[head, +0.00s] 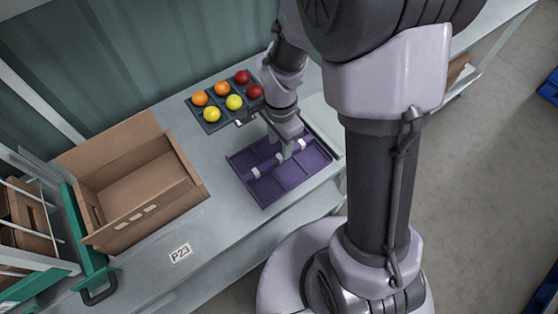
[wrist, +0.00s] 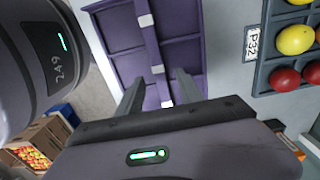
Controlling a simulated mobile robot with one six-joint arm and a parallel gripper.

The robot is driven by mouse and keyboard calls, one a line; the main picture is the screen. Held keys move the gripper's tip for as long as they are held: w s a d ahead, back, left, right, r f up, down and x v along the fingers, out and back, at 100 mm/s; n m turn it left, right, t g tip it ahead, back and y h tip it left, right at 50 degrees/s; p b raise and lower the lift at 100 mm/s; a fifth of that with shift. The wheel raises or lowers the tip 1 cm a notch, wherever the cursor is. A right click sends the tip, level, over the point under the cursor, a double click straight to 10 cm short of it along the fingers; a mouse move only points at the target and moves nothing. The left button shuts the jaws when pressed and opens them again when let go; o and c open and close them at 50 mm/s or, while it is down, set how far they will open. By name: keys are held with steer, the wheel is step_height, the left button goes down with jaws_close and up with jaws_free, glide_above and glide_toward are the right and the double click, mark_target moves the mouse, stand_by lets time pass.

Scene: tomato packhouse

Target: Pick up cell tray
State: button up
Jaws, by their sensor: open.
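A purple cell tray (head: 264,184) lies empty on the grey bench in the head view, with white marks along its central bar. It also shows in the wrist view (wrist: 118,24). My gripper (head: 284,153) is over the tray's middle. In the wrist view my gripper (wrist: 160,84) is open, one finger on each side of the central bar, with nothing held. Whether the fingertips touch the tray I cannot tell.
A dark tray (head: 209,127) of red, orange and yellow tomatoes stands behind the purple tray. An open cardboard box (head: 135,215) stands on the left beside a green-and-white rack. The bench front (head: 181,254) around the P23 label is clear.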

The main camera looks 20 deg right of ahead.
mark_target(279, 157)
steer(key=f+b, duration=0.2)
steer(key=f, duration=0.1)
steer(key=f+b, duration=0.1)
steer(key=shift+s+a+f, duration=0.2)
steer(key=shift+s+f, duration=0.05)
steer(key=shift+f, duration=0.1)
steer(key=shift+w+f, duration=0.1)
steer(key=shift+f, duration=0.1)
steer(key=shift+f, duration=0.2)
jaws_close()
